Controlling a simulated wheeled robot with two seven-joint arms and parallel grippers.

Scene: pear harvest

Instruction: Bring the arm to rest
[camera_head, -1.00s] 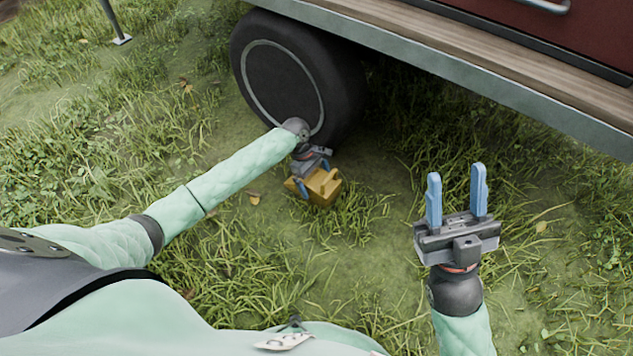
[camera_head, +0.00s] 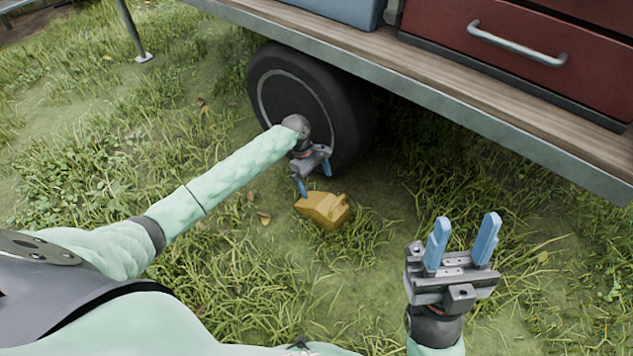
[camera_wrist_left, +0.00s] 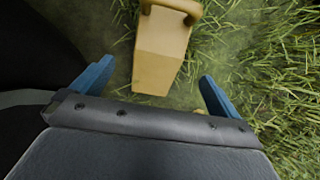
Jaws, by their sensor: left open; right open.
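My left gripper (camera_head: 315,182) is open and empty, its blue fingers pointing down just above and behind a yellow block-like object with a handle (camera_head: 323,210). The yellow object lies on the grass by the wheel. In the left wrist view, the open left gripper (camera_wrist_left: 150,92) shows a blue finger on each side, and the yellow object (camera_wrist_left: 160,55) appears beyond and between them, apart from both. My right gripper (camera_head: 464,243) is open and empty, its blue fingers pointing up over the grass at the lower right.
A black wheel (camera_head: 300,95) stands beside my left wrist, under a cart with a wooden deck (camera_head: 420,75). A red drawer (camera_head: 520,60) with a metal handle and a blue-grey box (camera_head: 345,10) sit on it. A metal leg (camera_head: 132,30) stands at upper left. Open grass lies between my arms.

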